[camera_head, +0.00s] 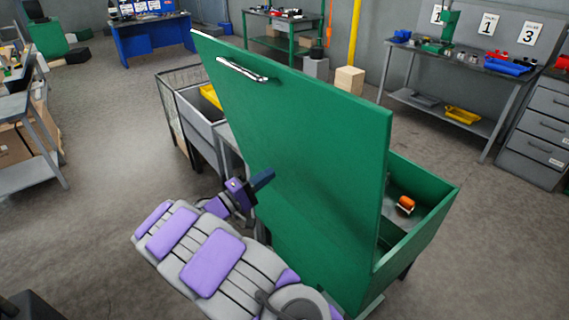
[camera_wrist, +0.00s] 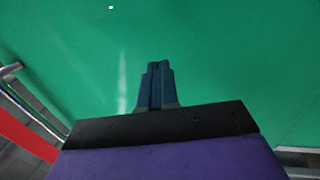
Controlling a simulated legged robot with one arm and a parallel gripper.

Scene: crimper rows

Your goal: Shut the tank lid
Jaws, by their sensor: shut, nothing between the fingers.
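The green tank lid (camera_head: 300,130) stands open, tilted up from the green tank (camera_head: 425,225). A metal handle (camera_head: 242,69) sits near the lid's upper left edge. The tank's inside shows at the right, with an orange item (camera_head: 405,205) in it. My gripper (camera_head: 263,180) is in front of the lid's broad green face, left of its middle and well below the handle. In the wrist view my gripper (camera_wrist: 157,75) has its blue fingers together with nothing between them, and the green lid (camera_wrist: 230,55) fills most of the background. I cannot tell whether the fingertips touch the lid.
A grey bin (camera_head: 195,120) with a yellow item stands behind the lid at the left. A wooden block (camera_head: 349,80) and workbenches (camera_head: 470,75) stand farther back. A grey drawer cabinet (camera_head: 540,130) is at the right.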

